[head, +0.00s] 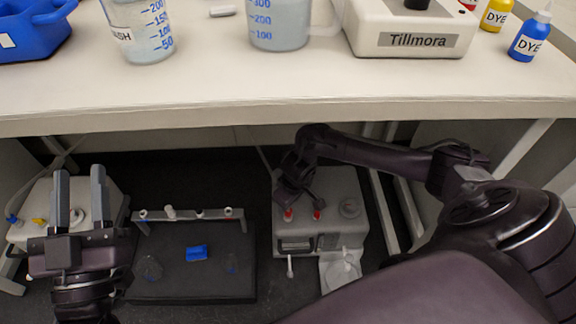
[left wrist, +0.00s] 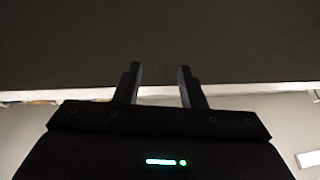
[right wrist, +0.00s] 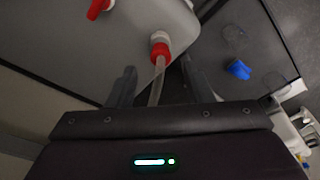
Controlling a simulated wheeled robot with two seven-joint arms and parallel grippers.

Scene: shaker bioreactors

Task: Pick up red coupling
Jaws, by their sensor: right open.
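Two red couplings sit on the grey device under the bench: the left one (head: 288,214) and the right one (head: 318,215). In the right wrist view, one red coupling (right wrist: 160,48) with a clear tube is ahead of and between my open right fingers (right wrist: 158,78), apart from them. Another red coupling (right wrist: 98,8) is at that view's top edge. In the head view my right gripper (head: 302,192) is over the device, partly hidden by its own wrist. My left gripper (head: 80,178) is open, empty and pointing up at left; its fingers also show in the left wrist view (left wrist: 159,75).
The grey device (head: 345,190) stands below the bench top (head: 250,95). A dark platform (head: 190,285) with a blue piece (head: 197,253) lies to its left, behind it a rail (head: 190,214). A white device (head: 110,195) is at far left. Beakers and dye bottles stand on the bench.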

